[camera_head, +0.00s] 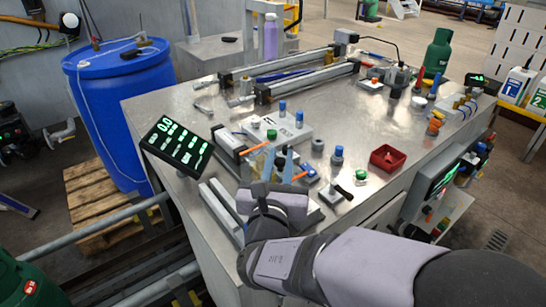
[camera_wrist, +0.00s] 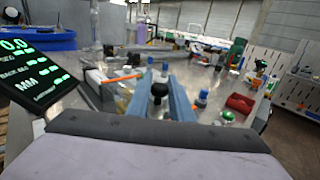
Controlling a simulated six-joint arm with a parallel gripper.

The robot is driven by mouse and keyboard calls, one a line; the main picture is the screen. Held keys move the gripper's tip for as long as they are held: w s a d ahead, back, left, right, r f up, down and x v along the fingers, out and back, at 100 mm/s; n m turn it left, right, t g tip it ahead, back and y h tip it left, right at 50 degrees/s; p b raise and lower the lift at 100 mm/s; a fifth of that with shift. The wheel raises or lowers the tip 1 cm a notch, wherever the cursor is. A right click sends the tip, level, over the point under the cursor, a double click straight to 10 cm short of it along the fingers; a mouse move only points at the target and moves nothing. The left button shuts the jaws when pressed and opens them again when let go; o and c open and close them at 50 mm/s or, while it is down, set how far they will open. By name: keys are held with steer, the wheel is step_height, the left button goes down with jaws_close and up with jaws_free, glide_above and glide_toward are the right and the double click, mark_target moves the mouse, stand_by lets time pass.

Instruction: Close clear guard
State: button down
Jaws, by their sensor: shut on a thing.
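My gripper (camera_head: 279,163) reaches over the front left of the metal bench, its two blue-grey fingers pointing away from my arm. In the wrist view, my gripper (camera_wrist: 159,80) has its fingers on either side of a black round knob (camera_wrist: 159,91) and is shut on it. A clear, slightly yellowish panel, which looks like the guard (camera_head: 259,164), stands just left of the fingers; it also shows in the wrist view (camera_wrist: 122,102). Its edges are faint, and my gripper and wrist hide part of it. I cannot tell its exact angle or how the knob joins it.
A black display with green digits (camera_head: 177,146) stands close on the left. A red tray (camera_head: 388,158), blue-capped cylinders (camera_head: 337,155) and a small black-topped block (camera_head: 335,194) are to the right. Long rails (camera_head: 305,80) lie behind.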

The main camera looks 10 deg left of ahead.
steer(key=shift+d+f, duration=0.15)
steer(key=shift+f, duration=0.05)
steer(key=c, duration=1.7)
jaws_free()
steer(key=shift+s, duration=0.1)
steer(key=shift+o, duration=0.4)
steer(key=shift+s+d+r, duration=0.1)
steer(key=shift+s+r, duration=0.05)
steer(key=s+b, duration=0.1)
steer(key=s, duration=0.6)
